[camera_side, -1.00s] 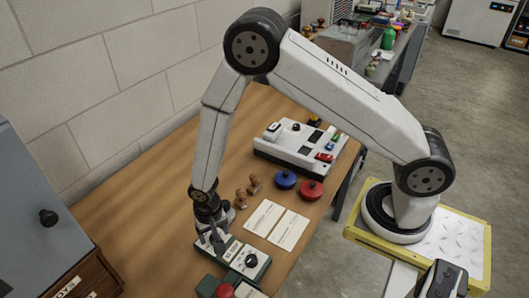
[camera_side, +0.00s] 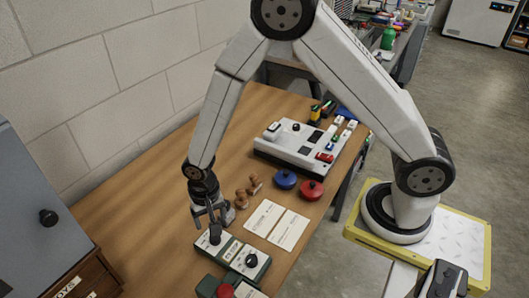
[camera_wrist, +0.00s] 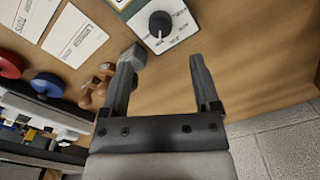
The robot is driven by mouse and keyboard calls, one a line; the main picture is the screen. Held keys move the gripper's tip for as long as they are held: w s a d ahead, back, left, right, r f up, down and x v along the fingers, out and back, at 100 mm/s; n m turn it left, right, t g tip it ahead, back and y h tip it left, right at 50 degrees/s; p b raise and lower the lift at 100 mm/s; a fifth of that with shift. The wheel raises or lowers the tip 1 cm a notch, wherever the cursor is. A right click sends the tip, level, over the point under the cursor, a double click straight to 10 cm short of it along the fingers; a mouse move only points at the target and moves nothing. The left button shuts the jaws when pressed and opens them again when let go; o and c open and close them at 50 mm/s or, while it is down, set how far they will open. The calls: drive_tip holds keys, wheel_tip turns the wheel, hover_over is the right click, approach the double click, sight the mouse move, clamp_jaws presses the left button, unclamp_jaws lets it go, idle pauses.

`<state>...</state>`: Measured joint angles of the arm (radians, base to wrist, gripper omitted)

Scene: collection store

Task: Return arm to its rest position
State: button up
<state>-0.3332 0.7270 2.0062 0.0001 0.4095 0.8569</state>
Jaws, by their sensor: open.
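My gripper (camera_side: 212,220) hangs fingers down near the table's left part in the side view. In the wrist view its two fingers (camera_wrist: 164,68) are spread apart, with bare table between them. A green-edged control box (camera_side: 232,254) with a pale top lies below it. A dark knob (camera_side: 215,234) stands on the box's left end, just under the fingers. A black round knob (camera_side: 251,261) is further right on the box; a black dial knob with a pointer shows in the wrist view (camera_wrist: 160,24). My arm is raised in a bent arch over the table.
Wooden stamps (camera_side: 241,199), a grey block (camera_side: 228,213), paper cards (camera_side: 276,225) and blue (camera_side: 285,179) and red (camera_side: 312,190) round-topped things lie nearby. A white panel (camera_side: 303,147) stands behind. A grey cabinet (camera_side: 40,205) is at left.

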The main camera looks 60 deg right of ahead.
drive_tip(key=shift+d+r, duration=0.25)
drive_tip(key=shift+r, duration=0.1)
drive_tip(key=s+d+r+n+t, duration=0.2)
drive_tip(key=s+d+r+n, duration=0.4)
drive_tip(key=s+d+r, duration=0.3)
drive_tip(key=shift+d+r+t, duration=0.3)
drive_tip(key=shift+d+r, duration=1.4)
drive_tip(key=shift+r, duration=0.3)
